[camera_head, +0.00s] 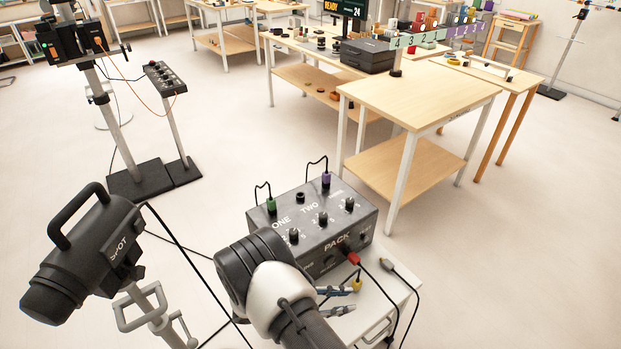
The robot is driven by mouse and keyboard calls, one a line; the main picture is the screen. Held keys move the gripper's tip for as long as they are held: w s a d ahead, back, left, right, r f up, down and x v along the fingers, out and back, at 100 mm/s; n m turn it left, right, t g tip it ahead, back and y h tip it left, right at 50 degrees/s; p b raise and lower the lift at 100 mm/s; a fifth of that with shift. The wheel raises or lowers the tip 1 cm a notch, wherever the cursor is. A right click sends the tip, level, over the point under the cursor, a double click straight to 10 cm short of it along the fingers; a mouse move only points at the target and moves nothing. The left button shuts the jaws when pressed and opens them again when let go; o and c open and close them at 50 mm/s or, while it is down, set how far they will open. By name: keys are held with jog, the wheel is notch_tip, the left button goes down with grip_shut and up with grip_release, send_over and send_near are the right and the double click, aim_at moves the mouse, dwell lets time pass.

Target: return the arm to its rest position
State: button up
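My arm (268,282) reaches in from the bottom edge, a black and white joint in front of the dark PACK box. My gripper (351,300) shows just right of the arm, low over the white cart top (384,291).
A yellow plug (357,285) is close to the fingers; a grey-tipped cable (388,265) lies right of it. A SPOT lamp (85,262) on a stand is at left. A wooden table (420,97) stands behind the cart. Floor at right is clear.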

jog(key=s+d+r+m+g+y, duration=0.25)
jog(key=r+m, duration=0.25)
jog(key=r, duration=0.6)
jog(key=s+d+r+m+g+y, duration=0.2)
jog(key=d+r+m+y, duration=0.15)
jog(key=r, duration=0.85)
jog(key=s+r+m+t+y, duration=0.6)
jog(key=s+r, duration=0.6)
jog(key=s, duration=0.4)
jog(key=m+y, duration=0.2)
jog(key=shift+s+r+m+y, duration=0.15)
jog(key=shift+r+m+y, duration=0.15)
jog(key=shift+r+m, duration=0.05)
